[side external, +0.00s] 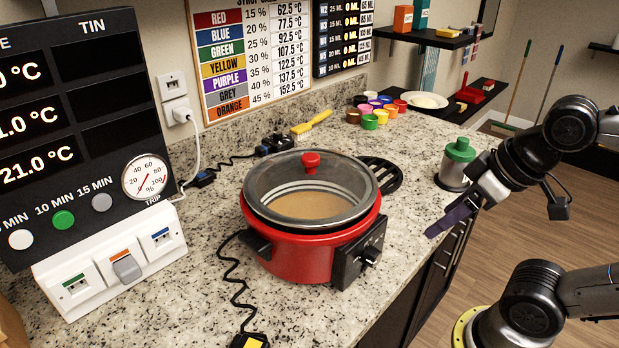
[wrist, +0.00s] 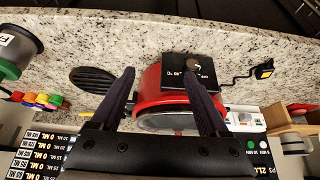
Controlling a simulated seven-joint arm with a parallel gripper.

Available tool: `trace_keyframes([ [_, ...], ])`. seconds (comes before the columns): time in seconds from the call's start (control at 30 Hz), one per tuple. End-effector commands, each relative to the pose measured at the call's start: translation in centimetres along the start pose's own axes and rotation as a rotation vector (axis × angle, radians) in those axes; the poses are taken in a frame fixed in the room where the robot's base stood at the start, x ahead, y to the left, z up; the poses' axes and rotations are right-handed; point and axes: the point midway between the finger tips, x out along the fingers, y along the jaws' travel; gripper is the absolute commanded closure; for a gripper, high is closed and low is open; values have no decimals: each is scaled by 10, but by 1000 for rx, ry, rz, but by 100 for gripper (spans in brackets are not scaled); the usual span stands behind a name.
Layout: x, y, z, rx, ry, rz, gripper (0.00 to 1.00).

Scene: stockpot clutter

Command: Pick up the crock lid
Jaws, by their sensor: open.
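The crock lid (side external: 265,187) is clear glass with a metal rim and a red knob (side external: 311,161). It sits on top of the red crock (side external: 300,262), and brown contents show through it. My gripper (side external: 452,216) is open and empty, to the right of the crock and apart from it. In the wrist view my open fingers (wrist: 160,74) frame the red crock (wrist: 160,80), with its black control box (wrist: 182,68) beyond.
A green-topped grey container (side external: 457,165) stands on the counter near my gripper. A black trivet (side external: 384,172) lies behind the crock. Several coloured pots (side external: 380,116) and a yellow brush (side external: 311,124) lie farther back. A display panel (side external: 85,120) stands left.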

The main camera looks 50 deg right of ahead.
Motion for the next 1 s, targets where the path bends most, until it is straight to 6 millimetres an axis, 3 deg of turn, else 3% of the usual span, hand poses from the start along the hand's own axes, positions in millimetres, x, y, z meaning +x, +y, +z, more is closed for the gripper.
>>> trace_keyframes([
  [0.33,0,0,0,-18,-1,0,24],
  [0.5,-10,0,8,-160,-62,-5,24],
  [0.77,-73,-2,-45,-482,-124,-35,24],
  [1.0,-123,-8,-116,-783,-207,-98,24],
])
